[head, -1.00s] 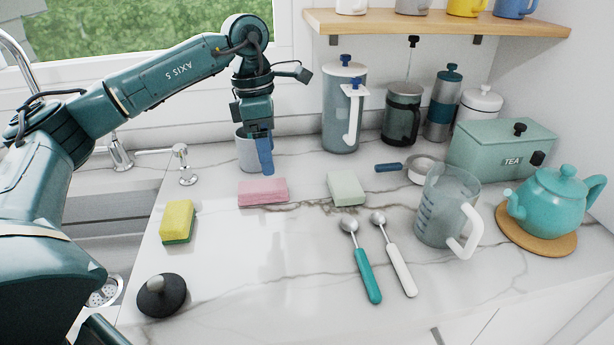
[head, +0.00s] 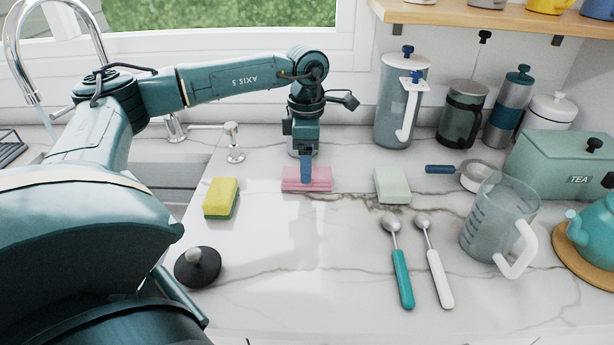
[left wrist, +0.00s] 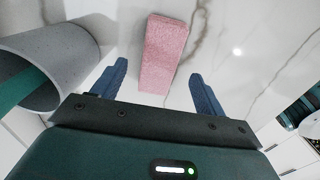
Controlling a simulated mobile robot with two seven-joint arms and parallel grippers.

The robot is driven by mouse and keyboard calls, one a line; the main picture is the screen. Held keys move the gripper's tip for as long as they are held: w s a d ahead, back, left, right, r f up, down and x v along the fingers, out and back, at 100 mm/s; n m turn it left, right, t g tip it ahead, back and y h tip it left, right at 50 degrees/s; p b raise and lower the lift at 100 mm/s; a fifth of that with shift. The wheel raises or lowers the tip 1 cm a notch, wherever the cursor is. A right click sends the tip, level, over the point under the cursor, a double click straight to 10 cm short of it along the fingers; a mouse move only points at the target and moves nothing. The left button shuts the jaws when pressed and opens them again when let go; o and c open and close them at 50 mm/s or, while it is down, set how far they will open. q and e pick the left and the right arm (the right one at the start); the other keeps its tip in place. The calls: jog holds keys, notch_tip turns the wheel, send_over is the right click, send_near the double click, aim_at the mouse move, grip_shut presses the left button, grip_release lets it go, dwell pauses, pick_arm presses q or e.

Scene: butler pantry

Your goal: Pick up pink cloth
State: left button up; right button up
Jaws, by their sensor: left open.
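The pink cloth (head: 321,180) is a folded block lying flat on the marble counter, just behind the middle. It also shows in the left wrist view (left wrist: 164,52), lengthwise, with its near end between the two finger lines. My left gripper (head: 306,178) points down over the cloth and hides part of it in the head view. In the left wrist view its blue fingers (left wrist: 159,82) are spread wide on either side of the cloth, with bare counter between each finger and the cloth. I cannot tell the exact height of the fingertips. My right gripper is not in view.
A grey cup (left wrist: 38,68) stands close to the left finger. A yellow sponge (head: 221,198) lies left, a pale green block (head: 392,186) right. The front middle counter is clear.

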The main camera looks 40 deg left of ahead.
pick_arm(q)
jog(key=shift+f, duration=1.25)
jog(key=shift+c, duration=0.5)
jog(key=c, duration=1)
notch_tip(320, 180, up, 10)
jog(key=shift+r, duration=0.1)
jog(key=o, duration=0.4)
jog(key=shift+c, duration=1.4)
